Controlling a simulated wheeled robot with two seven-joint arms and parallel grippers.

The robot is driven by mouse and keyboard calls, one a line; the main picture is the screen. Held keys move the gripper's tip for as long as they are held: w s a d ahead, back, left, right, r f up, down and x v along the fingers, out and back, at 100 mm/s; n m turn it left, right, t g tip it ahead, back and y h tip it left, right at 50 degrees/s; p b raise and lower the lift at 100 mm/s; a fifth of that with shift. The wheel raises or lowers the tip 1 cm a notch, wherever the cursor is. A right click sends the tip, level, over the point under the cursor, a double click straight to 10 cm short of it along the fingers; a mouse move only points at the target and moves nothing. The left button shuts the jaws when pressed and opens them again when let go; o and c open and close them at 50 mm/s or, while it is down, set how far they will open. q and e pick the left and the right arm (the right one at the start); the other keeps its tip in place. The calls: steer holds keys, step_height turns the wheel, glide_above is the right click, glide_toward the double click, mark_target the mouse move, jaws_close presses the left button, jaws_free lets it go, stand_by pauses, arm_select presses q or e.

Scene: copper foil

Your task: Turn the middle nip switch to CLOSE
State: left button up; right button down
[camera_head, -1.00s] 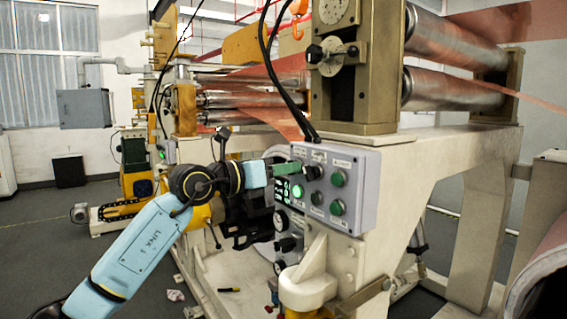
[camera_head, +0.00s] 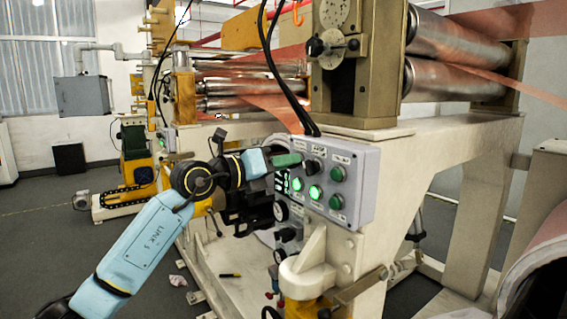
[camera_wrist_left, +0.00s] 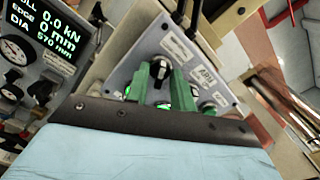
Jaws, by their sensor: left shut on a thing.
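The grey control box (camera_head: 359,199) shows right of centre in the head view, with lamps and knobs in two rows. The middle nip switch, a black knob (camera_head: 312,167), is in its upper row. It also shows between the green fingers in the left wrist view (camera_wrist_left: 160,73). My left gripper (camera_head: 301,160) is shut on this knob; its green fingers also show in the wrist view (camera_wrist_left: 160,69). The lamp (camera_head: 315,192) below the knob is lit green. The finger hides part of the box's left side. My right gripper is out of view.
A left lamp (camera_head: 297,183) is lit green, and green buttons (camera_head: 337,174) sit on the right. A dark display (camera_wrist_left: 45,35) is left of the box. Black cables (camera_head: 288,95) hang above it. Metal rollers (camera_head: 450,82) carry copper foil at upper right.

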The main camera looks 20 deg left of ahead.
arm_select(q)
steer(key=o, duration=0.6)
steer(key=b+v, duration=0.3)
steer(key=v, duration=1)
steer(key=shift+s+a, duration=0.1)
steer(key=shift+s, duration=0.05)
